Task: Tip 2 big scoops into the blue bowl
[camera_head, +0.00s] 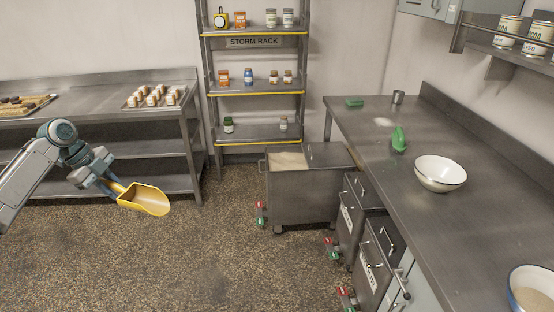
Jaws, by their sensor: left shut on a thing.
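My left gripper (110,187) is shut on the handle of a yellow scoop (146,200), held out over the floor at the left. The scoop's open mouth points right, and I see no load in it. A blue-rimmed bowl (513,287) stands on the right counter, cut off by the picture's corner, with pale beige stuff inside. A wheeled steel bin (302,199) stands on the floor in the middle, its left half uncovered and showing pale powder (288,161). My right gripper is not in view.
A white bowl (440,175), a green scoop (399,139) and a small metal cup (398,97) are on the right counter (420,230). Lidded bins (376,262) stand beneath its edge. A storm rack (254,88) is behind the wheeled bin. The floor (190,260) at centre left is clear.

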